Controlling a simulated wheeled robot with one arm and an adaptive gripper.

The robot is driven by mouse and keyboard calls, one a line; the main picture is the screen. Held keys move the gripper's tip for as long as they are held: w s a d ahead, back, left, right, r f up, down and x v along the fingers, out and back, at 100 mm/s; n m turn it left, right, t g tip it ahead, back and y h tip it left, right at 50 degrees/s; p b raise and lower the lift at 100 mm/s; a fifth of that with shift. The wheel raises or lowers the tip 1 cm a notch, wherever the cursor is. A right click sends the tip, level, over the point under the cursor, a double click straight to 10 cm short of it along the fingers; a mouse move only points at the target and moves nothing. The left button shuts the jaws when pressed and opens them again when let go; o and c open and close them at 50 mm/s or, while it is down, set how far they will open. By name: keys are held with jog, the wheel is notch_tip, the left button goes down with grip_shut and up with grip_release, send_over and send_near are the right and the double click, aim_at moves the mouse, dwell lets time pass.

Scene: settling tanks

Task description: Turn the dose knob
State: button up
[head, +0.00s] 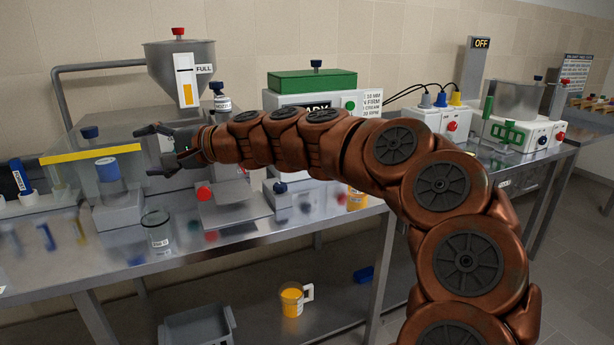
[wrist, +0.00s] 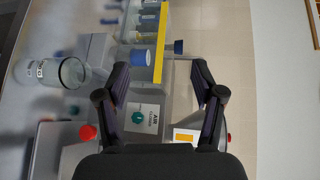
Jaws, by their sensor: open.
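No knob carries a readable "dose" label, so I cannot tell which one it is. My gripper (head: 147,151) is open and empty at the left machine, its fingers pointing left towards the clear guard; it also shows in the wrist view (wrist: 160,78). A small teal knob (wrist: 137,119) sits on a light labelled plate between and below the fingers in the wrist view, apart from them. A dark blue knob (head: 90,132) stands by the guard, beyond the fingertips in the wrist view (wrist: 178,47). A red knob (head: 204,194) is on the machine's front. My arm hides part of the machine.
The clear guard (head: 95,172) has a yellow top edge close to my fingertips. A steel hopper (head: 182,62) marked FULL rises behind my gripper. A glass beaker (head: 158,238) stands near the bench's front edge.

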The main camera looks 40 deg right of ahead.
jog(key=w+d+f+m+t+h+b, duration=0.25)
jog(key=d+m, duration=0.25)
jog(key=d, duration=0.7)
jog(key=w+d+f+m+t+h+b, duration=0.1)
jog(key=w+d+f+m+t+h, duration=0.3)
jog(key=d, duration=0.8)
jog(key=s+d+f+m+g+h+b, duration=0.15)
jog(key=s+d+f+m+h, duration=0.3)
jog(key=d, duration=0.65)
jog(key=s+d+f+m+g+h+b, duration=0.15)
jog(key=d+f+m+h, duration=0.4)
jog(key=d, duration=0.65)
jog(key=w+d+m+y, duration=0.1)
jog(key=w+d, duration=0.1)
jog(key=w, duration=0.5)
jog(key=shift+w+f, duration=0.25)
jog(key=shift+w, duration=0.1)
jog(key=shift+y, duration=0.25)
jog(key=shift+c, duration=0.3)
jog(key=c, duration=1.1)
